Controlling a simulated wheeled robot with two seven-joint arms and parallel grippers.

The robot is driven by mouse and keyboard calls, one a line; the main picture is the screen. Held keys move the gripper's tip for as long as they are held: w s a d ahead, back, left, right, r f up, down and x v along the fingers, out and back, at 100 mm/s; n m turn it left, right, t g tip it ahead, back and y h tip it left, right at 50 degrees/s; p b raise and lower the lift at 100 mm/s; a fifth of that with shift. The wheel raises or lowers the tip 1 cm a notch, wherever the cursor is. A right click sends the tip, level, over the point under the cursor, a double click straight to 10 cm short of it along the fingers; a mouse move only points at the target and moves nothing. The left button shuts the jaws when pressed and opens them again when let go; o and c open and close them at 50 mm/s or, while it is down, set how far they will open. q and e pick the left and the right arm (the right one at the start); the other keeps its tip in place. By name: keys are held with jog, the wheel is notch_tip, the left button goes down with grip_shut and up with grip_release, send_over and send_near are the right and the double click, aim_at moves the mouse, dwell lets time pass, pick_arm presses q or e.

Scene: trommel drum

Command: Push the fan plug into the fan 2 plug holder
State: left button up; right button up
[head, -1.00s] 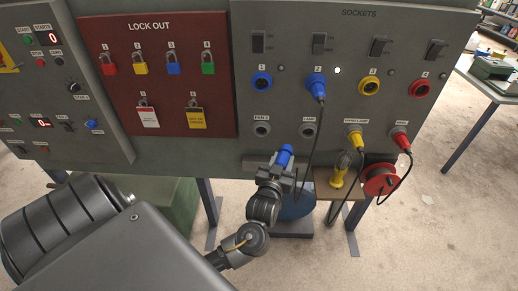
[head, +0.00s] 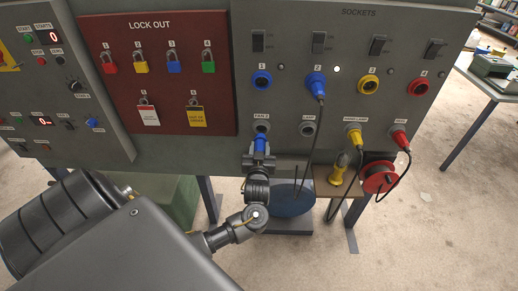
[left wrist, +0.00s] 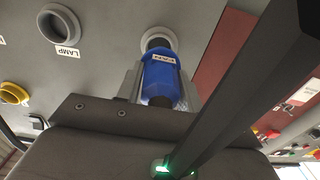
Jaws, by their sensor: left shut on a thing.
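The blue fan plug (head: 261,145) is held upright in my left gripper (head: 259,157), just below the grey round fan 2 plug holder (head: 261,127) on the panel's lower row. In the left wrist view the plug (left wrist: 163,82) shows a label near its top and sits between the fingers of the left gripper (left wrist: 160,95). The holder's grey ring (left wrist: 157,36) is right at the plug's upper end there. My right gripper is not in view.
The empty lamp holder (head: 307,129) is to the right. A blue plug (head: 317,84) sits in socket 2, its cable hanging down. Yellow (head: 354,138) and red (head: 400,139) plugs fill holders further right. A red cable reel (head: 380,178) hangs below.

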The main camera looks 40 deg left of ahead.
aim_at(261, 139)
pick_arm(q)
jog(key=shift+b+x, duration=1.2)
jog(key=shift+x, duration=1.05)
jog(key=shift+w+a, duration=0.1)
jog(key=shift+r+p, duration=0.1)
jog(key=shift+p, duration=0.4)
dwell(0.4)
jog(key=shift+w+a, duration=0.15)
jog(key=shift+w, duration=0.15)
dwell(0.5)
jog(key=o, duration=1.3)
jog(key=shift+o, duration=0.2)
